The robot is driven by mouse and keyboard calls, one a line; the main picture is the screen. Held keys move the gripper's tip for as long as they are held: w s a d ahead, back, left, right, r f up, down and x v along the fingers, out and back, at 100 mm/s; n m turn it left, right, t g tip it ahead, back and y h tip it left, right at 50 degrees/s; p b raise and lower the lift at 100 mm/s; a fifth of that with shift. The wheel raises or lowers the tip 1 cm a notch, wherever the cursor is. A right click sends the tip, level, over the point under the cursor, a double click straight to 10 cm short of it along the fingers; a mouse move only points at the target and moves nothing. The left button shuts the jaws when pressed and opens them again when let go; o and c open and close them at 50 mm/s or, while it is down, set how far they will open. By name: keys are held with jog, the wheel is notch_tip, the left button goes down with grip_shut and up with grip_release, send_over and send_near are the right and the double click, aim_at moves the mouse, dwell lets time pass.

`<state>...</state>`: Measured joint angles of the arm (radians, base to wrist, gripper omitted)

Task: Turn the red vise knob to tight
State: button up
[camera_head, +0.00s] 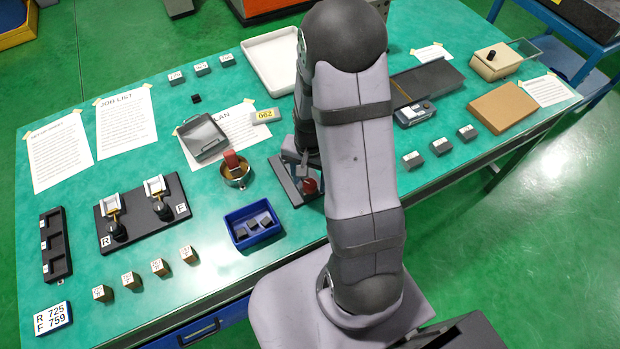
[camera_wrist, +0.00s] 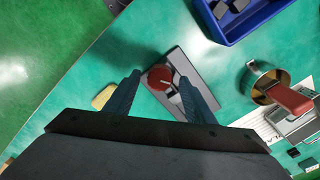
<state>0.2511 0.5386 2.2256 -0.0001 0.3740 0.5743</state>
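The red vise knob (camera_wrist: 158,79) is round with a pale line on its top. It sits on the dark grey vise plate (camera_wrist: 178,57) in the wrist view. In the head view, the knob (camera_head: 311,186) shows at the edge of my arm, with the vise plate (camera_head: 283,180) to its left. My gripper (camera_wrist: 160,76) is open, with one dark finger on each side of the knob in the picture. I cannot tell whether the fingers touch it or are still above it. The fingers are mostly hidden behind my arm in the head view.
A brass cup with a red handle (camera_wrist: 262,84) stands beside the vise. A blue tray (camera_head: 233,219) with small dark blocks is near the front edge. A dark fixture board (camera_head: 143,234) lies to the left. A yellowish piece (camera_wrist: 103,97) lies beside one finger.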

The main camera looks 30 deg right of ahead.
aim_at(310, 183)
jog(key=shift+r+b, duration=0.7)
jog(key=shift+r, duration=3)
jog(key=shift+s+n, duration=0.15)
jog(key=shift+n, duration=0.75)
jog(key=s+a+n+g, duration=0.25)
jog(key=s+n, duration=0.25)
jog(key=s, duration=0.3)
jog(key=s+a+r+n+t, duration=0.1)
jog(key=a+r+n+t, duration=0.1)
jog(key=a, duration=0.3)
jog(key=shift+s+a+r+n, duration=0.2)
jog(key=shift+a+r+n, duration=0.1)
jog(key=shift+r, duration=0.6)
jog(key=shift+w+t, duration=0.1)
jog(key=shift+t, duration=0.15)
jog(key=shift+c, duration=0.6)
